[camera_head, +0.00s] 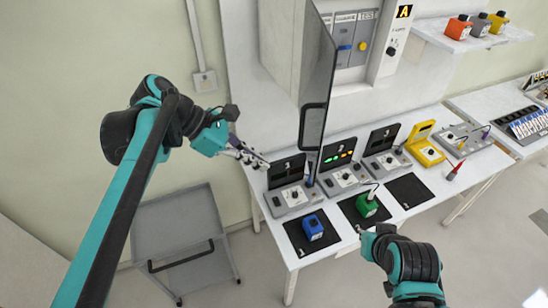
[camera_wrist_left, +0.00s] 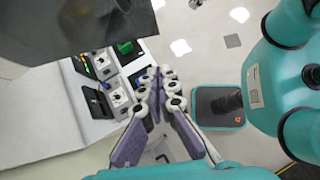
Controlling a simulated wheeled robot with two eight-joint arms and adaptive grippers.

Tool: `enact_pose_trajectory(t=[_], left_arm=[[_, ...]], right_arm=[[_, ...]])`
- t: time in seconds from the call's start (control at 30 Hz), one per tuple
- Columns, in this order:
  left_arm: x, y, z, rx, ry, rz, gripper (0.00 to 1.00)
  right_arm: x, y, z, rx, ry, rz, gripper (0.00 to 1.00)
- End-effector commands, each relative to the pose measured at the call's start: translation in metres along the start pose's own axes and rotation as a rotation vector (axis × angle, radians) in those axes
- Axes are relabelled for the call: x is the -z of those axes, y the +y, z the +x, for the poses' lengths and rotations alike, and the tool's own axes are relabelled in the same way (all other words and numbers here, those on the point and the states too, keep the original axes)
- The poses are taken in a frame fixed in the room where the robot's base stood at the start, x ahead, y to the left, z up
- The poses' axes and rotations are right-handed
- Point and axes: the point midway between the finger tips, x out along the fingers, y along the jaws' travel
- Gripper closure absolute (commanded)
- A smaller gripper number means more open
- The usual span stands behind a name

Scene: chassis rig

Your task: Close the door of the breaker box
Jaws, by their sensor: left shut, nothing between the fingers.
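The breaker box (camera_head: 283,45) is mounted on the wall above the workbench. Its dark grey door (camera_head: 319,85) stands open, swung out from the wall and seen nearly edge-on, with a dark handle or latch piece low on it. A dark panel, apparently this door, fills the top left of the left wrist view (camera_wrist_left: 80,30). My left gripper (camera_head: 262,161) is shut and empty, to the left of and below the door, apart from it in the head view. The left wrist view also shows its fingers together (camera_wrist_left: 160,85). My right gripper (camera_head: 364,233) is by the bench's front edge; its fingers are too small to read.
The bench (camera_head: 270,238) holds several grey test stations, a blue block (camera_head: 312,227), a green block (camera_head: 367,205) and a yellow device (camera_head: 424,145). A grey cart (camera_head: 185,225) stands left of the bench.

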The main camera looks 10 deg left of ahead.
Motion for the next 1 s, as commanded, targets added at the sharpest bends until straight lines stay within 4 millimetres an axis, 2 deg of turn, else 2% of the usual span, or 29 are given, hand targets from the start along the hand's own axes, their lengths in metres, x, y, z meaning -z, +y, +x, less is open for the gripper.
enact_pose_trajectory(t=[0.4,0.63,1.0], left_arm=[[-0.001,-0.001,0.086,0.001,0.001,0.005,1.0],[-0.024,0.0,0.107,0.0,0.001,0.005,1.0],[-0.028,0.0,0.113,-0.002,0.001,0.003,1.0]], right_arm=[[0.008,0.0,-0.011,0.0,0.0,0.0,1.0],[0.014,0.0,-0.02,0.0,0.0,0.0,1.0],[0.015,0.0,-0.02,0.0,0.0,0.0,1.0]])
